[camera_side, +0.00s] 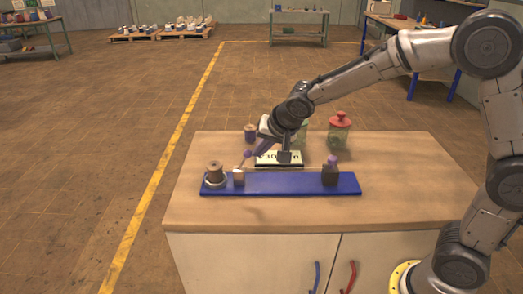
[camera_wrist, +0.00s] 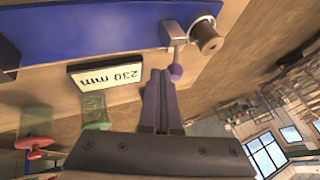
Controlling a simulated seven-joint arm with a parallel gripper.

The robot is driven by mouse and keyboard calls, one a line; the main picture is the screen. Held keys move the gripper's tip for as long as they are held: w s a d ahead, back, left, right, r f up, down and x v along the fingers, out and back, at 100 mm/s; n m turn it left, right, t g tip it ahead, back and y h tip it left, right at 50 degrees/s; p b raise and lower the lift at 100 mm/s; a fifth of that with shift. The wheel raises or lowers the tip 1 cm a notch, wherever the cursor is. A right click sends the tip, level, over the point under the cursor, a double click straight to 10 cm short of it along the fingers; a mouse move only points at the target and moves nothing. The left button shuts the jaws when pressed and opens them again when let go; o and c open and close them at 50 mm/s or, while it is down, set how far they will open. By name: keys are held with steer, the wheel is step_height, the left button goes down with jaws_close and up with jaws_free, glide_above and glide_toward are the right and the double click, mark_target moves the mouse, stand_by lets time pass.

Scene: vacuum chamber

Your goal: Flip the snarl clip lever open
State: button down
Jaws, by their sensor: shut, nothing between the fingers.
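The snarl clip lever (camera_side: 247,154) is a thin arm with a round purple knob, rising at a tilt from a small metal block (camera_side: 239,178) near the left end of the blue base (camera_side: 285,185). In the wrist view its knob (camera_wrist: 175,73) is just right of my fingertips. My gripper (camera_wrist: 161,73) is shut and empty, its purple fingers together beside the knob. I cannot tell whether they touch it. In the side view my gripper (camera_side: 256,152) is close behind and right of the lever. A wooden spool (camera_side: 214,170) stands left of the block; it also shows in the wrist view (camera_wrist: 206,38).
A "230 mm" display (camera_side: 279,159) stands behind the base. A dark block with a purple top (camera_side: 330,174) stands towards the base's right end. A red-lidded jar (camera_side: 339,132) and another spool (camera_side: 250,133) are at the back. The tabletop front (camera_side: 290,215) is clear.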

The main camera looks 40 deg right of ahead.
mark_target(248, 151)
steer(key=shift+w+a, duration=0.1)
steer(key=shift+w+a+r+n+g+h, duration=0.25)
steer(key=shift+w+a+r+g+h, duration=0.1)
steer(key=shift+w+a+g+h, duration=0.2)
steer(key=shift+w+a+r+n+g+h, duration=0.3)
steer(key=shift+w+a+g+h, duration=0.1)
steer(key=shift+g+h, duration=0.2)
steer(key=shift+w+a+r+n+g+h, duration=0.2)
steer(key=shift+w+a+g+h, duration=0.25)
steer(key=shift+g+h, duration=0.2)
steer(key=shift+w+a+r+n+g+h, duration=0.15)
steer(key=shift+w+a+g+h, duration=0.35)
steer(key=shift+g, duration=0.1)
steer(key=shift+d+r, duration=0.1)
steer(key=shift+r, duration=0.7)
steer(key=shift+s, duration=0.1)
